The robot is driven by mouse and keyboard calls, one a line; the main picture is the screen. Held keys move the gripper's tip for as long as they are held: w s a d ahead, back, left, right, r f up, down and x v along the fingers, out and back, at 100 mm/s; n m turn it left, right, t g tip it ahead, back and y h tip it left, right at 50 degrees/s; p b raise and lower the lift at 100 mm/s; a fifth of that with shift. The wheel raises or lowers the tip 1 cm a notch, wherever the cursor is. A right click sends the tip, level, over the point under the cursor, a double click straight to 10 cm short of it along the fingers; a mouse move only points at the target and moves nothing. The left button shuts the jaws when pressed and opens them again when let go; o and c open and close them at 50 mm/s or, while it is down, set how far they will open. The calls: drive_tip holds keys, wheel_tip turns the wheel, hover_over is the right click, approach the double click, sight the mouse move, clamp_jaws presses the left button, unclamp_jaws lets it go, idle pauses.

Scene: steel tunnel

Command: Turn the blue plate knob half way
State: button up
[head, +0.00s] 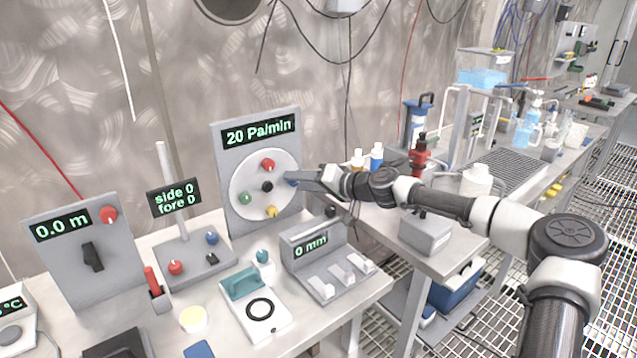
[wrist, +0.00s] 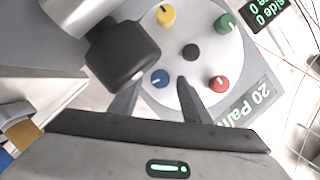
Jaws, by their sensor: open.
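The blue plate knob (head: 291,183) is on the right side of a round white plate (head: 240,183) on an upright grey panel reading "20 Pa/min". In the head view it is mostly hidden by my gripper (head: 300,182), which reaches in from the right. In the wrist view the blue knob (wrist: 159,78) shows clearly, with a white mark on its face. My gripper (wrist: 158,94) is open, with one finger on each side of the blue knob. I cannot tell whether either finger touches it.
The plate also bears a red knob (head: 267,165), a green knob (head: 246,198), a yellow knob (head: 271,212) and a black centre knob (head: 267,186). A "0 mm" box (head: 325,262) stands below right. A "side 0 fore 0" display (head: 174,198) stands left.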

drive_tip(key=p+v, duration=0.2)
drive_tip(key=v, duration=1.5)
